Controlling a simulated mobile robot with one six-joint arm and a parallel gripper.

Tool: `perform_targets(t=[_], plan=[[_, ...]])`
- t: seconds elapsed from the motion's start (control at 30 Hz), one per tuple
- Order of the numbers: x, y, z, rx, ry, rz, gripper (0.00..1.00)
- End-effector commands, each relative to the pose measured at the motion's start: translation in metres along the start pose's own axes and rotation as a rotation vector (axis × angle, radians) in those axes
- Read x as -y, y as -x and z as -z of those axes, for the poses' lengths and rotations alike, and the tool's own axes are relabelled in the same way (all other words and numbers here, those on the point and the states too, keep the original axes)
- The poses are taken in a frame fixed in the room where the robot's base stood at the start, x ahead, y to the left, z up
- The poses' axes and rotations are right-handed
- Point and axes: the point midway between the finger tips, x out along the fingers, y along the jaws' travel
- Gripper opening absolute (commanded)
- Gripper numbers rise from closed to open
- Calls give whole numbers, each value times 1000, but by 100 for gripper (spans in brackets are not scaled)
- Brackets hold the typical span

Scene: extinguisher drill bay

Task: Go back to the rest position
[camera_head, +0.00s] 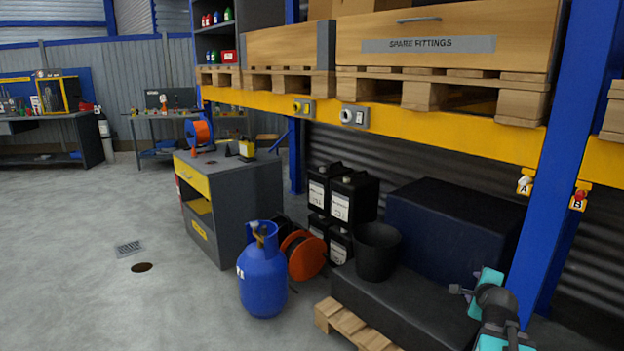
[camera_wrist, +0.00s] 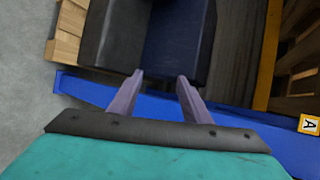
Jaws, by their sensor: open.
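My gripper (camera_wrist: 159,80) is open in the wrist view, its two grey fingers apart with nothing between them. Beyond the fingers lie a dark blue block (camera_wrist: 178,45) and a black box-like surface (camera_wrist: 118,40), and the blue upright (camera_wrist: 85,88) crosses behind the finger bases. In the head view, part of my teal and dark grey arm shows at the lower right, in front of the blue upright (camera_head: 556,150). There I cannot make out the fingers clearly.
A blue gas cylinder (camera_head: 263,280), an orange reel (camera_head: 303,257) and a black bucket (camera_head: 377,252) stand low near the grey cabinet (camera_head: 255,200). A yellow shelf beam (camera_head: 440,131) spans above. Open floor (camera_head: 90,250) lies to the left.

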Motion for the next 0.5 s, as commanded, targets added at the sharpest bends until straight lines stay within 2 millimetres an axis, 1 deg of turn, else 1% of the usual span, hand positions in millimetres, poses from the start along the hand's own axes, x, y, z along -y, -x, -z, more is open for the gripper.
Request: perform_targets(t=[0.03, 0.17, 0.2, 0.27, 0.3, 0.37, 0.5], plan=[[-20, -7, -11, 11, 17, -34, 44], [-66, -20, -33, 36, 67, -113, 44], [-80, -24, -39, 43, 84, -136, 44], [-102, -28, -49, 55, 111, -173, 44], [-117, -31, -55, 63, 129, -198, 44], [-139, -34, -64, 75, 158, -234, 44], [-192, -37, -83, 104, 230, -319, 44]])
